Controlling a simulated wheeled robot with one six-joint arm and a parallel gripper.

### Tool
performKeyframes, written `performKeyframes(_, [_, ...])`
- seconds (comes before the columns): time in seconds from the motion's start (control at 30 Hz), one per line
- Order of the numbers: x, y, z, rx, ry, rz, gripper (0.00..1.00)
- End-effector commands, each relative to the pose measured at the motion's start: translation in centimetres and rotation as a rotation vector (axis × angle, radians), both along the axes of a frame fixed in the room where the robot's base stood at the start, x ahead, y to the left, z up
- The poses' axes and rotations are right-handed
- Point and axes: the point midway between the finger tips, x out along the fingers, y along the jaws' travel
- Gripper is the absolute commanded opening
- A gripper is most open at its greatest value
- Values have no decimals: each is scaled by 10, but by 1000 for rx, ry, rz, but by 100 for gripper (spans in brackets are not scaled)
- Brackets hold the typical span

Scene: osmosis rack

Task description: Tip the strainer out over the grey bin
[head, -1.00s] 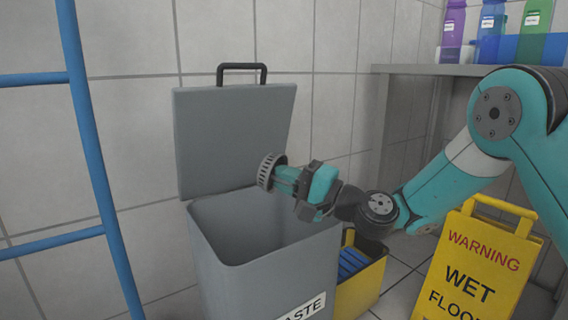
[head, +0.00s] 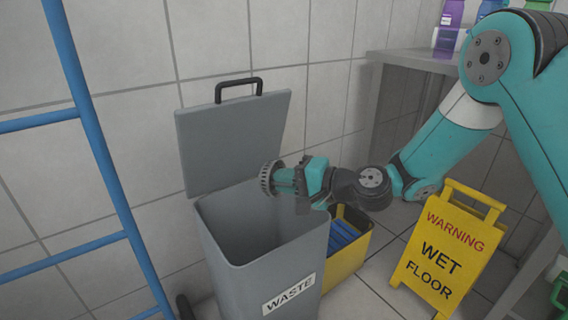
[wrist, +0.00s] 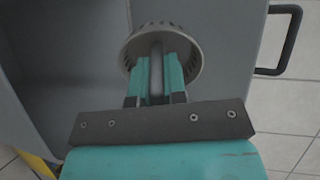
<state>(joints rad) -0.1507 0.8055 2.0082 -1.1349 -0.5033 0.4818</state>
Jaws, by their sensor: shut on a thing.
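The grey bin (head: 213,237), labelled WASTE, stands open with its lid (head: 235,140) tilted up behind it. My gripper (head: 283,180) is shut on the strainer (head: 267,179), a small grey slotted cup, and holds it over the back right part of the bin's opening. The strainer lies on its side, its slotted rim facing left in the head view. In the wrist view the strainer (wrist: 190,40) shows beyond my gripper's teal fingers (wrist: 158,80), which clasp its grey stem. Its contents cannot be made out.
A yellow crate (head: 350,262) with blue things stands right of the bin. A yellow wet floor sign (head: 440,250) is farther right, below a grey shelf (head: 400,58) with bottles. A blue ladder (head: 100,150) stands at the left.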

Motion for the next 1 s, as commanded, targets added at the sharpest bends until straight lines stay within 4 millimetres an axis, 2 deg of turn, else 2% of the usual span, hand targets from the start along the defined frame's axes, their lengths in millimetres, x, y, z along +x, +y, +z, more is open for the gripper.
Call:
performKeyframes(0.03, [-1,0,11,-17,10,1,0])
performKeyframes(1.0, [-26,-11,41,-387,201,4,0])
